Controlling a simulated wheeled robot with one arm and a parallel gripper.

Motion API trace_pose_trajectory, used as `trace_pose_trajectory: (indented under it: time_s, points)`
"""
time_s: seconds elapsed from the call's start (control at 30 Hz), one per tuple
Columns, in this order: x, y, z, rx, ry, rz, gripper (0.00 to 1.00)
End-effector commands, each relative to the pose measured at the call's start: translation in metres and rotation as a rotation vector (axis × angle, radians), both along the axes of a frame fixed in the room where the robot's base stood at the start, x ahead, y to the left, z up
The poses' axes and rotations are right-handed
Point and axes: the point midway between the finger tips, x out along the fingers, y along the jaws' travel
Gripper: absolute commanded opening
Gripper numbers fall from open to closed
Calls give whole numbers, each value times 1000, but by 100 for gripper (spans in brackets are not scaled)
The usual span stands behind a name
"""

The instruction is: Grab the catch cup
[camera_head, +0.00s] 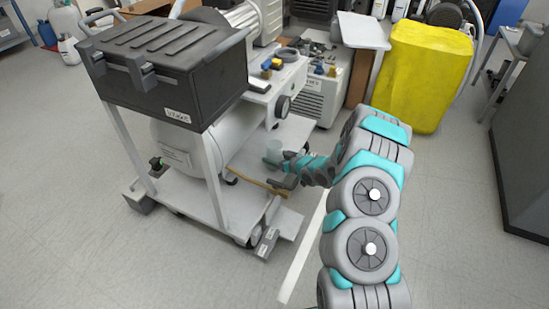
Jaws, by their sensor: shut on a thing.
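The catch cup (273,151) is a small, pale grey-green cup. It is low beside the white compressor tank, over the right part of the cart's lower shelf. My gripper (284,160) is at the cup's right side and is shut on it. My arm reaches in from the lower right. The fingertips are small and partly hidden against the cup. I cannot tell whether the cup touches the shelf.
The wheeled cart carries a black toolbox (170,65) above the white tank (185,150). A brown hose or strip (258,182) lies near the gripper. A yellow covered block (425,75) stands behind right. The floor at front left is clear.

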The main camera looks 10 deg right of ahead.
Motion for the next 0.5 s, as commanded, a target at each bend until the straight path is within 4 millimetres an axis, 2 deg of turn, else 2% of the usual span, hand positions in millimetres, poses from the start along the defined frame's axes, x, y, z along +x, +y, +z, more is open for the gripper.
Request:
trace_pose_trajectory:
  time_s: [0.1, 0.37, 0.5]
  points:
    - [0, 0, 0, 0, 0, 0, 17]
    - [0, 0, 1, 0, 0, 0, 17]
    - [0, 0, 8, -1, -2, -1, 17]
